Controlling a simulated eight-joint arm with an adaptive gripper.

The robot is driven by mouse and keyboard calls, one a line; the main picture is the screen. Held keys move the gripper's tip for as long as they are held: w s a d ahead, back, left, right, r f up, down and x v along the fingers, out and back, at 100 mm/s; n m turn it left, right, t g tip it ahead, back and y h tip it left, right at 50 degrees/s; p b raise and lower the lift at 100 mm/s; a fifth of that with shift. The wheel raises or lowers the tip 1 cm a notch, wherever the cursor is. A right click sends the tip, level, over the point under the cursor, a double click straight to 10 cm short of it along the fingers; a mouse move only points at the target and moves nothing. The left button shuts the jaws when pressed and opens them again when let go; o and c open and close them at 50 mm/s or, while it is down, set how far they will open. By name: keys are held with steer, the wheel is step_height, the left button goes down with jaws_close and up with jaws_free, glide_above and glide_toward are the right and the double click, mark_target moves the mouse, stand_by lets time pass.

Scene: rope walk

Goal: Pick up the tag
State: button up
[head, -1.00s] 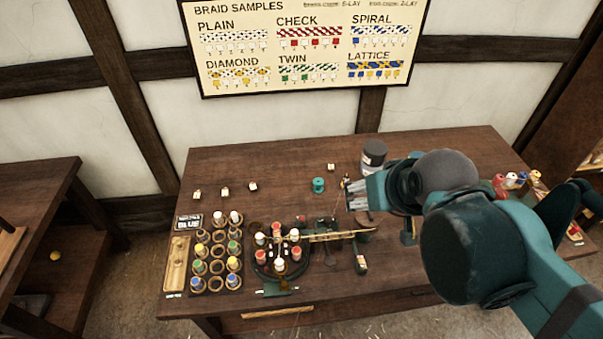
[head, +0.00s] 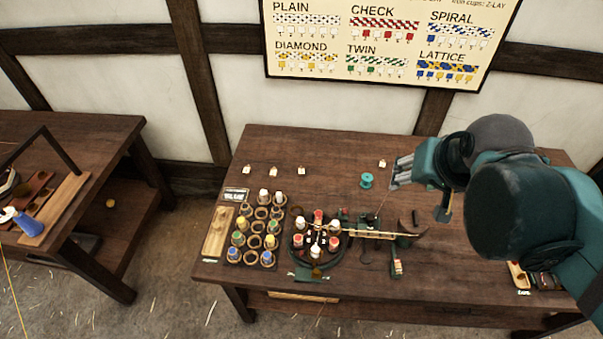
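Small pale tags lie on the brown table. One tag (head: 382,163) lies alone near the back, right of the teal spool. Others lie in a loose row at the back left: a left tag (head: 247,170), a middle tag (head: 274,171) and a right tag (head: 301,171). My gripper (head: 394,172) is above the table, its fingers pointing left, close to the lone tag in the picture. No tag shows between the fingers. Its height above the table and the gap between its fingers are unclear.
A teal spool (head: 366,180) stands left of my gripper. A round braiding stand (head: 318,262) with several bobbins and a bobbin rack (head: 237,256) are in front. A sample board (head: 395,75) hangs on the wall. Table between the left tags and the spool is clear.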

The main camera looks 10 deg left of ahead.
steer(key=w+a+f+m+g+b, duration=0.15)
steer(key=w+a+m, duration=0.35)
steer(key=w, duration=0.9)
steer(key=m+g+b, duration=0.3)
steer(key=m+g, duration=0.2)
steer(key=m, duration=0.4)
glide_above(301, 171)
step_height(301, 171, down, 34)
steer(key=shift+r, duration=0.15)
steer(key=shift+f, duration=1.25)
